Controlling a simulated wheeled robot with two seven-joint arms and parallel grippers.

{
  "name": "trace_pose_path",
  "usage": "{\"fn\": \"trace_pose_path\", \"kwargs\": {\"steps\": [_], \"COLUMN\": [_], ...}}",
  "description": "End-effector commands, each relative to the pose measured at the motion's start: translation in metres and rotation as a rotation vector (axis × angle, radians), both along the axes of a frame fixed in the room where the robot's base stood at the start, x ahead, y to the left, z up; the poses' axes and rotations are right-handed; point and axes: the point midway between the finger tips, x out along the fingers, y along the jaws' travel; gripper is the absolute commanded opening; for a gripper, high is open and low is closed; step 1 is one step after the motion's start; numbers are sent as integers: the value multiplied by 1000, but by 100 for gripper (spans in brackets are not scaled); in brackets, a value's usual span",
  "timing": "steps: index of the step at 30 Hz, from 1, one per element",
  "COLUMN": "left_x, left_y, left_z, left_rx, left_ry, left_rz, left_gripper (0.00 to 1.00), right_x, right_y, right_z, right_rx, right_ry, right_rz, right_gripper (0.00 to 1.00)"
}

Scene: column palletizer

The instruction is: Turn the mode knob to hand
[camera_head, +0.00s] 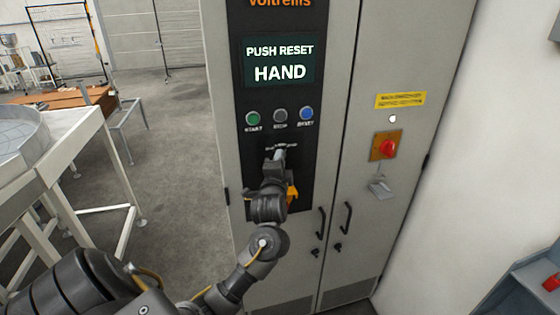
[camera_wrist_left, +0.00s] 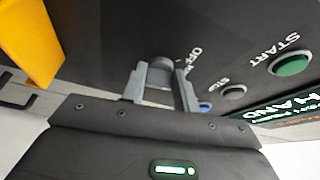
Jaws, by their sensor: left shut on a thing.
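The mode knob (camera_wrist_left: 160,72) is a grey knob on the black control panel (camera_head: 306,97); it shows in the left wrist view between the fingers of my left gripper (camera_wrist_left: 160,85). My left gripper also shows in the head view (camera_head: 277,155), at the panel below the row of buttons, where it hides the knob. Its fingers are shut on the knob. An "OFF" label is readable beside the knob; the other labels are mostly hidden. The display (camera_head: 280,62) reads "PUSH RESET" and "HAND". My right gripper is not in view.
Above the knob are the green start button (camera_head: 253,118), the grey stop button (camera_head: 280,116) and the blue reset button (camera_head: 306,114). A yellow-orange part (camera_wrist_left: 30,45) sits close to the gripper. A red switch (camera_head: 388,148) is on the right cabinet door.

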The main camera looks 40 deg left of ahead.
Motion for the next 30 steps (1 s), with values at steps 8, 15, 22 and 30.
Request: {"fn": "trace_pose_path", "kwargs": {"steps": [8, 15, 22, 30], "left_x": [0, 0, 0, 0], "left_y": [0, 0, 0, 0], "left_z": [1, 1, 1, 1], "left_rx": [71, 95, 98, 97], "left_ry": [104, 139, 144, 143], "left_rz": [1, 0, 1, 1], "left_gripper": [7, 7, 7, 43], "right_x": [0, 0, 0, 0], "right_y": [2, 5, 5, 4], "right_z": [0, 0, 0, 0], "right_rx": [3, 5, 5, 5], "right_ry": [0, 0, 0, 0], "right_rz": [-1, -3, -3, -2], "right_gripper": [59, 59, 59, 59]}}
